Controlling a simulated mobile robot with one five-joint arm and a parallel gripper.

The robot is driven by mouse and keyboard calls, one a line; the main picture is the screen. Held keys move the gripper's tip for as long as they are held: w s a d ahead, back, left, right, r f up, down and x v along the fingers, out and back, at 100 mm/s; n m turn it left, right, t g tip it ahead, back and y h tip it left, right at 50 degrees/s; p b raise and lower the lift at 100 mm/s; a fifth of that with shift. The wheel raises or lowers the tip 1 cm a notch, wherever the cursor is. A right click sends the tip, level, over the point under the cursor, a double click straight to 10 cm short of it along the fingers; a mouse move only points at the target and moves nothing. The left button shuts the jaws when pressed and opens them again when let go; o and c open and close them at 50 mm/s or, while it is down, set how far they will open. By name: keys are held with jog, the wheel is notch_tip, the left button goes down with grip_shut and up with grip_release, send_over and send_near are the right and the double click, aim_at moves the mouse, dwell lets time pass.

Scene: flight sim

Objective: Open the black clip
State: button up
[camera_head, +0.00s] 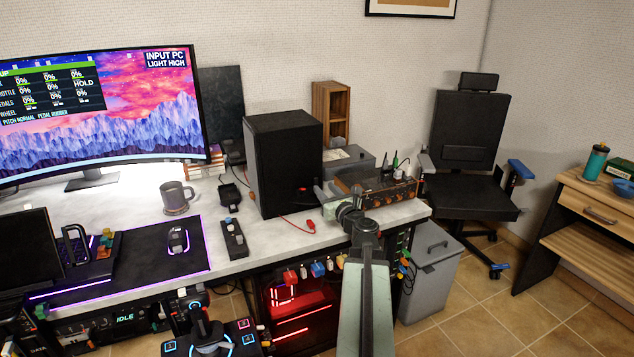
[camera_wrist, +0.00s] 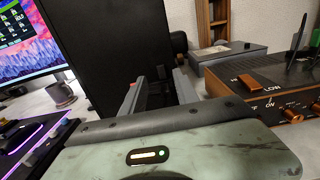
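My gripper (camera_head: 328,193) is over the right part of the desk, just right of the black speaker's front. In the wrist view my gripper (camera_wrist: 157,86) has its two grey fingers apart, with dark shapes between them against the speaker. I cannot make out whether one of these is the black clip; no black clip shows clearly in either view. A red clip (camera_head: 311,226) on a red wire lies on the desk left of my gripper. The wire runs towards the speaker.
The black speaker (camera_head: 283,163) stands close to my gripper; it also fills the left middle of the wrist view (camera_wrist: 108,55). A mug (camera_head: 177,198) and a switch strip (camera_head: 235,240) are further left.

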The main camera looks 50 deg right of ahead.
aim_at(316, 179)
jog(key=x, duration=0.6)
